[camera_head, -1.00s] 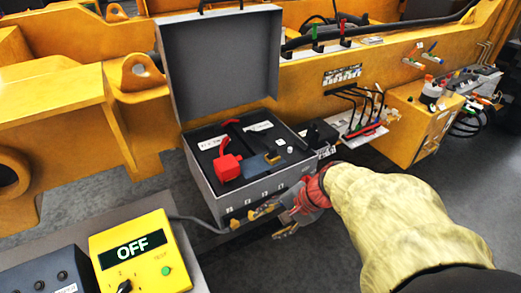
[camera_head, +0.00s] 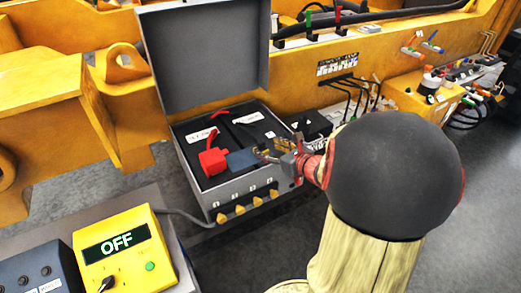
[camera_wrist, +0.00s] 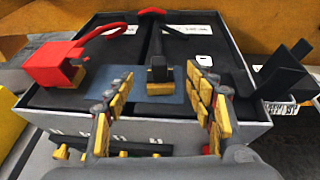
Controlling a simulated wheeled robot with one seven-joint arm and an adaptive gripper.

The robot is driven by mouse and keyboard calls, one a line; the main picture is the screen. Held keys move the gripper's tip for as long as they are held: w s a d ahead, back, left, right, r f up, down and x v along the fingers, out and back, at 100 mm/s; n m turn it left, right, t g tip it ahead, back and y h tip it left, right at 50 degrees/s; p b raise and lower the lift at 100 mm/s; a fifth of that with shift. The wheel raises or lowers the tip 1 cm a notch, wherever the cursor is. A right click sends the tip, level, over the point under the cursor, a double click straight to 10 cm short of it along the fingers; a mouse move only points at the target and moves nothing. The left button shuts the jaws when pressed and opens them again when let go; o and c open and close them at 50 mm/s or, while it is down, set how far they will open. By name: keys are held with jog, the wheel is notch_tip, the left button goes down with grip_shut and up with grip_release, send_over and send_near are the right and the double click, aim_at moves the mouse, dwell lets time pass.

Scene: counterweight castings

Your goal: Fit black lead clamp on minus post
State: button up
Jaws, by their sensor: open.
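A grey case (camera_head: 240,188) stands open, with two dark blocks inside. In the wrist view a black clamp (camera_wrist: 157,68) with a yellowish lower end sits near the case's middle, its black lead running away from me. A red clamp (camera_head: 213,161) with a red lead sits at the left; it also shows in the wrist view (camera_wrist: 58,62). My gripper (camera_head: 268,151) is over the case's near right part, open and empty. In the wrist view its fingers (camera_wrist: 158,88) lie either side of the black clamp, which appears beyond the tips. I cannot make out the minus post.
The raised lid (camera_head: 205,55) stands behind the case. A blue-grey plate (camera_head: 242,160) lies beside the red clamp. A black block (camera_head: 312,126) stands right of the case. A yellow box reading OFF (camera_head: 120,250) is at front left.

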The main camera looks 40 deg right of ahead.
aim_at(263, 147)
jog(key=b+x, duration=0.1)
jog(key=x, duration=0.5)
jog(key=shift+s+f, duration=0.1)
jog(key=shift+f, duration=0.05)
jog(key=shift+c, duration=1.4)
jog(key=c, duration=1.1)
